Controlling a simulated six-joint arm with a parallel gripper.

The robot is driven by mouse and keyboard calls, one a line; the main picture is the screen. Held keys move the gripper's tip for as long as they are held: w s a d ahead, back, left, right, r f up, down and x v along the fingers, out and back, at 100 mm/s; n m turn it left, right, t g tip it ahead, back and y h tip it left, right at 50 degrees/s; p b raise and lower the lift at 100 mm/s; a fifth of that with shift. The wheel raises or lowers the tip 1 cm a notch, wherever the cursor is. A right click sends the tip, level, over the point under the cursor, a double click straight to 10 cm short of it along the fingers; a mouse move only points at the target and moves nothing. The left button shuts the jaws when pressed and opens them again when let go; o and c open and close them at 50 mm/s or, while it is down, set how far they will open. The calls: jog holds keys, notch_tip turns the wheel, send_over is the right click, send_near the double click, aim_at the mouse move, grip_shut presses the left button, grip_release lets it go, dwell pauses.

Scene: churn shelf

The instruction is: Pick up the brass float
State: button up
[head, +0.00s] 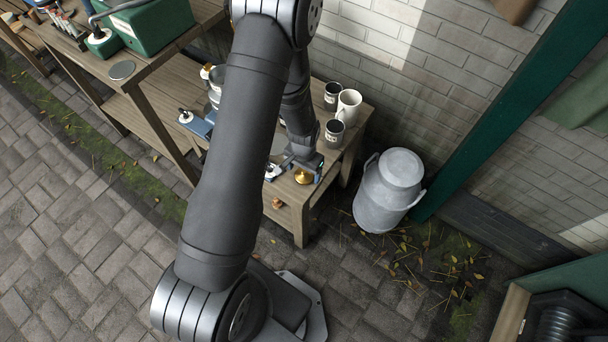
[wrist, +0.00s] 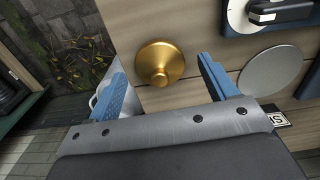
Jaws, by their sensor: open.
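In the head view the brass float (head: 303,177) is at the front right end of the low shelf. My gripper (wrist: 168,79) is open, with blue fingers to the left and right of the float and a gap to each. Nothing is held. In the head view my gripper (head: 303,163) is right behind the float, and my arm hides part of the shelf.
A blue-based device with a white dial (wrist: 262,12) and a grey disc (wrist: 270,72) lie right of the float in the wrist view. Dark mugs (head: 334,131) and a white jug (head: 348,104) stand behind. A milk churn (head: 388,189) stands on the ground to the right.

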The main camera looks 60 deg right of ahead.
jog(key=shift+f, duration=0.8)
jog(key=c, duration=1.1)
jog(key=shift+o, duration=0.2)
jog(key=shift+r, duration=0.1)
jog(key=shift+r, duration=0.8)
notch_tip(320, 180, up, 2)
jog(key=shift+d+r, duration=0.1)
jog(key=s+a+r, duration=0.3)
jog(key=s+r, duration=0.4)
jog(key=s, duration=0.4)
jog(key=shift+s, duration=0.2)
jog(key=shift+w+d, duration=0.1)
